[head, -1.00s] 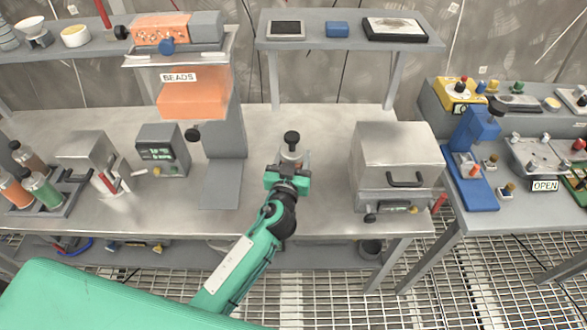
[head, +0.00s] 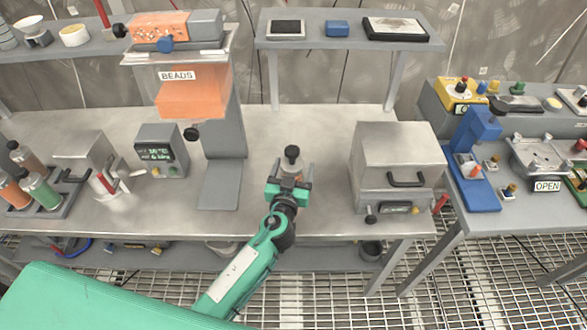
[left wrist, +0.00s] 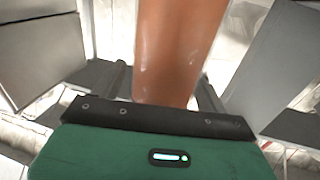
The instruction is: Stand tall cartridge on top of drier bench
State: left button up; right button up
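The tall cartridge (head: 292,155), with a black cap, stands upright on the steel drier bench (head: 325,140), left of the drier box. In the left wrist view the cartridge body (left wrist: 172,50) is an orange-brown cylinder that fills the top middle. My left gripper (head: 293,168) is open around the cartridge, one finger on each side. A small gap shows between each finger and the cylinder in the left wrist view (left wrist: 165,88). The cartridge's base is hidden by the gripper. My right gripper is in neither view.
The steel drier box (head: 398,155) stands to the right. The bead hopper (head: 192,95) and a small display box (head: 162,150) stand to the left. A rack of cartridges (head: 70,205) is at far left. A shelf (head: 350,43) overhangs the back.

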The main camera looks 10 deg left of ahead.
pick_arm(q)
jog(key=shift+r, duration=0.1)
jog(key=shift+r+p, duration=0.15)
jog(key=shift+p, duration=0.15)
jog(key=s+b, duration=0.4)
jog(key=s, duration=0.8)
jog(key=shift+d, duration=0.2)
